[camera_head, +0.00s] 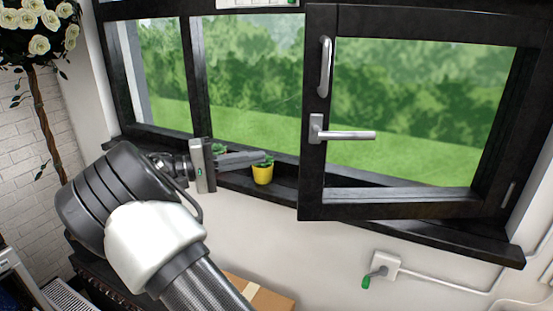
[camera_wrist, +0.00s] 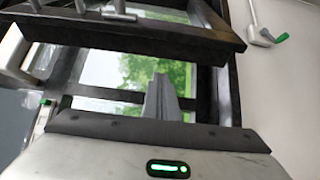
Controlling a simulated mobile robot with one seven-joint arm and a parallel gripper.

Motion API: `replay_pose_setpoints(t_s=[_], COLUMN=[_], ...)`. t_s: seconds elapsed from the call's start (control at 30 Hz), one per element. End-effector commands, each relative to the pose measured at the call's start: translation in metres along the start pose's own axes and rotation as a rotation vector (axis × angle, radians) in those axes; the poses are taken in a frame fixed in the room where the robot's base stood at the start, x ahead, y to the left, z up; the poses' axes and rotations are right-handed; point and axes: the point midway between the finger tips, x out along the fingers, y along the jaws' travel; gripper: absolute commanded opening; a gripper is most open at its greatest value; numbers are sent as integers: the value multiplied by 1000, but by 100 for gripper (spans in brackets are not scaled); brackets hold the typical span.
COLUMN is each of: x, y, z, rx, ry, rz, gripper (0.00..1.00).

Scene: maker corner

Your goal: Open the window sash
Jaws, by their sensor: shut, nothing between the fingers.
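The window sash (camera_head: 312,190) is a dark frame with a glass pane on the right of the window. It stands ajar, its left side swung out from the window frame into the room. It carries a silver lever handle (camera_head: 350,135), lying level, and an upright pull handle (camera_head: 325,66). In the wrist view the dark sash (camera_wrist: 200,38) crosses the top, with the handles partly cut off. My gripper (camera_head: 268,158) is shut and empty, left of the sash and apart from it in the picture, pointing right. Its closed fingers show in the wrist view (camera_wrist: 162,95).
A yellow pot (camera_head: 263,175) with a plant stands on the dark sill just below my fingertips in the picture. A cardboard box (camera_head: 258,294) is at the bottom. A rose tree (camera_head: 40,45) stands at left.

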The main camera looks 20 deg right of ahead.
Motion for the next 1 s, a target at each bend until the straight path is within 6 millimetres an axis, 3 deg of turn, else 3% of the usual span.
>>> replay_pose_setpoints(t_s=[0.5, 0.73, 1.0], x=[101, 86, 84], y=[1, 0, -1], z=[2, 32, 39], rx=[-3, -3, -2], ry=[-6, -2, -3], rz=[-5, -6, -5], gripper=[0, 0, 0])
